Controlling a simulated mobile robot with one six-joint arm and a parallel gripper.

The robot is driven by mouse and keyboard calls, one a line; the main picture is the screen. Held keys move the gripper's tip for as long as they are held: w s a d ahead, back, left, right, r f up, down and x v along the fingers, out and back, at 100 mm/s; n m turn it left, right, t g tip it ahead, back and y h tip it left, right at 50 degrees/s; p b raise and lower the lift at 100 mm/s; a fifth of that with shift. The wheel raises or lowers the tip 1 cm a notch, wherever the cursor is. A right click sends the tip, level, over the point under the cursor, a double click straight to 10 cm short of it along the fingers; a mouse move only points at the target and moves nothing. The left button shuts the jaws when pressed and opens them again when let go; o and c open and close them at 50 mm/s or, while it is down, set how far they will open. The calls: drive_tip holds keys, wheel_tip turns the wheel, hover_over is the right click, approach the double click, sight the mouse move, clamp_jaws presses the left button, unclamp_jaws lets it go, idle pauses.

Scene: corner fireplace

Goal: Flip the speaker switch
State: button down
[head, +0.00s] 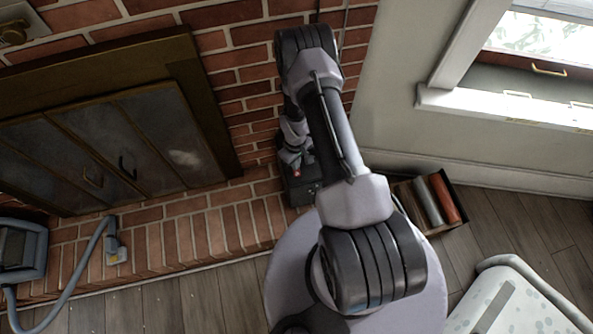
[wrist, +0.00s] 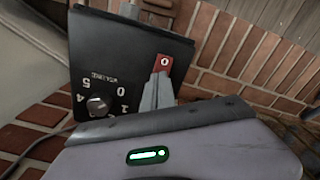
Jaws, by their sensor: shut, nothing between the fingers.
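The speaker (wrist: 119,55) is a dark box with a dial knob (wrist: 97,105) ringed by numbers. Its red switch (wrist: 164,67) carries a white round mark. In the wrist view my gripper (wrist: 161,80) is shut and empty, with its tips at the lower edge of the red switch, partly covering it. I cannot tell whether they touch it. In the head view the speaker (head: 302,194) stands on the brick hearth by the wall, and a small red spot of the switch shows beside my arm's end. Which way the switch is set is not clear.
Brick wall and hearth (head: 215,222) surround the speaker. Fireplace doors (head: 110,150) are to the left, with a vacuum hose (head: 85,262) in front. A box of book-like items (head: 436,200) stands right of my arm. A pale patterned seat (head: 515,305) is at lower right.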

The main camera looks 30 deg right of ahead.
drive_tip(key=shift+f, duration=0.35)
drive_tip(key=shift+r, duration=0.1)
wheel_tip(320, 180, up, 7)
drive_tip(key=p, duration=0.4)
idle(0.3)
